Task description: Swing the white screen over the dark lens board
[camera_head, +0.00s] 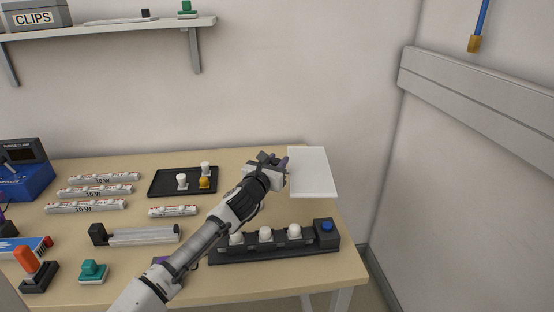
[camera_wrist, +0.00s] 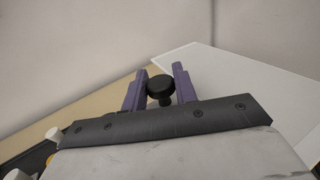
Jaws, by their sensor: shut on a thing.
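The white screen (camera_head: 313,172) is a flat white panel at the back right of the table, behind the dark board; it also shows in the wrist view (camera_wrist: 235,85). A black knob (camera_wrist: 160,88) sits beside the screen's left edge in the wrist view. My gripper (camera_head: 284,163) is at that edge, its purple fingers (camera_wrist: 158,80) shut on the knob. The dark lens board (camera_head: 270,254) lies along the table's front right, with several white domes and a blue button on its right block. The screen is not over it.
A black tray (camera_head: 161,192) with white and yellow pieces lies left of my gripper. Several white labelled bars (camera_head: 86,206) and a grey clamp-like fixture (camera_head: 140,236) are further left. A wall stands close on the right, with a grey rail (camera_head: 470,95).

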